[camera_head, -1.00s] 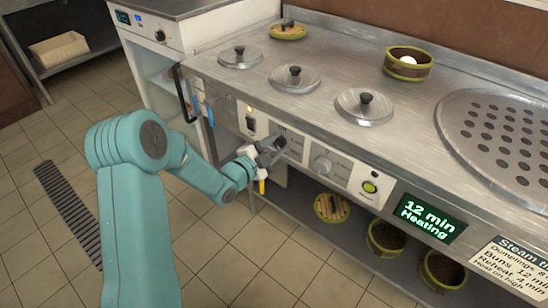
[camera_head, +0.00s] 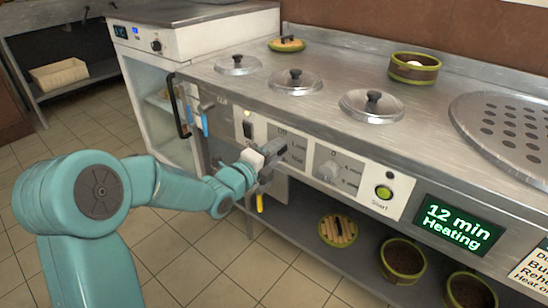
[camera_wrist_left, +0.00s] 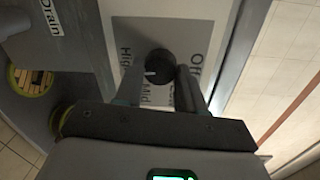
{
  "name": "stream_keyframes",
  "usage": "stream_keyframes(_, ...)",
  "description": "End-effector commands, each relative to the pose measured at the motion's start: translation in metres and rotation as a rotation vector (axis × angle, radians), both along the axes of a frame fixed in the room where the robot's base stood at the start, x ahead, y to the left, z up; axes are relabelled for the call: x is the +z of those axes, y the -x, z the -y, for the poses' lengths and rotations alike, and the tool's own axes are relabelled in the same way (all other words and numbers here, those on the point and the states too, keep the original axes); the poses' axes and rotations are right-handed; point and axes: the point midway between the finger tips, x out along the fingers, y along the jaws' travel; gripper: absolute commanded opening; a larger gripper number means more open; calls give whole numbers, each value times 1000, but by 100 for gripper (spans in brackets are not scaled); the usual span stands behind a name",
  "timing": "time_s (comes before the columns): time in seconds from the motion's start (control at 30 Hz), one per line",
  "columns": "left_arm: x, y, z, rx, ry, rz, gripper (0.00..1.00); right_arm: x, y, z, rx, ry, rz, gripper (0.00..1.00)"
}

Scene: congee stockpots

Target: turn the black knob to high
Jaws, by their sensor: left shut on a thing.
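The black knob (camera_wrist_left: 160,66) sits on the grey dial plate, between the fingers of my left gripper (camera_wrist_left: 158,88) in the left wrist view. Its white mark points left, toward the "High" side. "Off" is printed to its right and "Mid" below it. In the head view the left gripper (camera_head: 270,152) is at the front panel of the steel counter (camera_head: 330,132), shut on the knob, which it hides there. My right gripper is in neither view.
A second, grey knob (camera_head: 328,170) is just right of the gripper, then a green-lit start button (camera_head: 384,192) and a "12 min Heating" display (camera_head: 458,224). A black switch (camera_head: 248,129) is to the left. Lidded pots (camera_head: 372,106) are above; baskets (camera_head: 338,230) are below.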

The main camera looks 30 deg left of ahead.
Motion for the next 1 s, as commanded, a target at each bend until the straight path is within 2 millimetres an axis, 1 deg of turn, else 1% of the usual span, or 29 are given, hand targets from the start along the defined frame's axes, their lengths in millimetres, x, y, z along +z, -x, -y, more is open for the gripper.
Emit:
stream_keyframes(0.27, -1, 0, 1, -3, -53, 3, 8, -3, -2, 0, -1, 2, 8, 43)
stream_keyframes(0.67, 0, 0, 1, -3, -58, 4, 8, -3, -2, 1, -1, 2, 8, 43)
stream_keyframes(0.7, -1, 0, 1, -3, -58, 4, 49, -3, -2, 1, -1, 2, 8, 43)
stream_keyframes(0.73, 0, 0, 1, -3, -58, 4, 58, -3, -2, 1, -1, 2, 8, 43)
stream_keyframes(0.77, 0, 0, 1, -2, -57, 4, 64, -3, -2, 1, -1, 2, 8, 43)
stream_keyframes(1.0, 0, 0, 0, -1, -56, 4, 64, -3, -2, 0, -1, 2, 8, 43)
